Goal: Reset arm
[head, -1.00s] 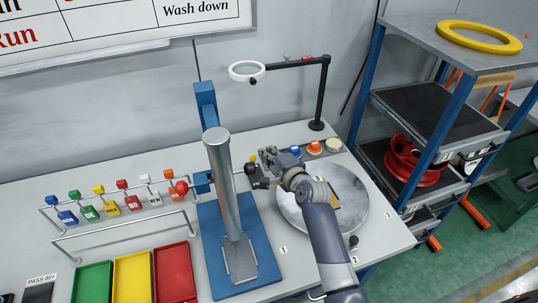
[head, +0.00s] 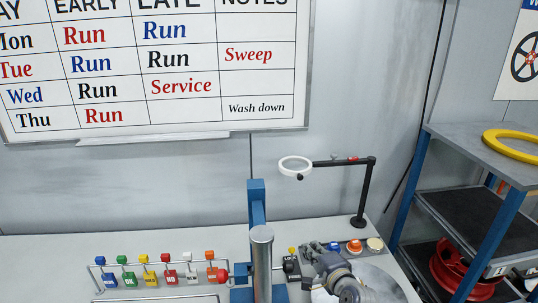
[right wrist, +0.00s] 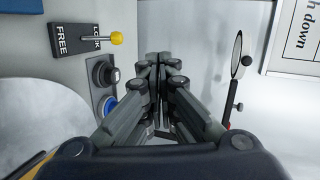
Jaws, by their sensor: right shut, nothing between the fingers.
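My right gripper (head: 314,250) is over the back of the bench, to the right of the blue-framed press. In the right wrist view its fingers (right wrist: 160,62) are together with nothing between them. A yellow-knobbed lever (right wrist: 117,38) sits on a dark plate marked FREE and LOCK, left of the fingers and apart from them. The yellow knob (head: 292,251) also shows just left of the gripper in the head view. My left gripper is not in view.
A press with a grey column (head: 262,262) stands left of the gripper. A magnifier lamp (head: 296,166) arches behind it. A round grey plate (head: 392,287) lies partly under my arm. Coloured tags (head: 167,270) hang on a rail at left. A shelf rack (head: 470,150) stands at right.

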